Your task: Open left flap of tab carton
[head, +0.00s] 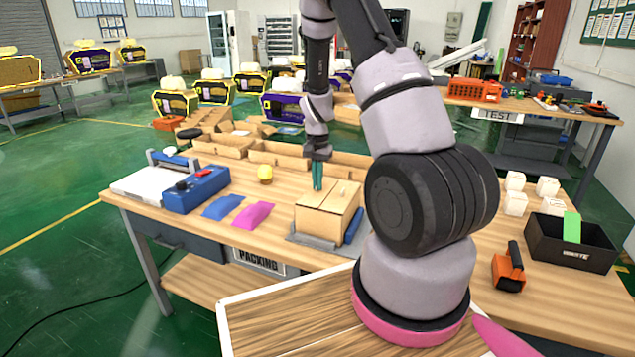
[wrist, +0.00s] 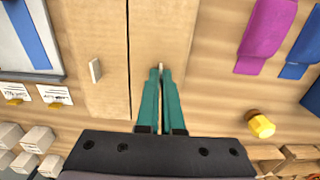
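The tab carton (head: 325,218) is a brown cardboard box on the packing table, its top flaps lying closed. In the wrist view, its top shows a seam between two flaps, with a pale tab (wrist: 95,70) on the flap left of the seam. The other flap (wrist: 165,25) is the left one in the head view. My gripper (head: 318,188) points down over this flap. Its teal fingers (wrist: 160,72) are close together, with a small pale tab between the tips. They look shut on that tab, which they mostly hide.
Blue and magenta pouches (head: 253,214) and a yellow-topped bottle (head: 265,173) lie left of the carton. A blue device (head: 195,190) is farther left. Open cardboard trays (head: 222,146) line the back. A black bin (head: 570,243) and an orange tool (head: 508,270) are at right.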

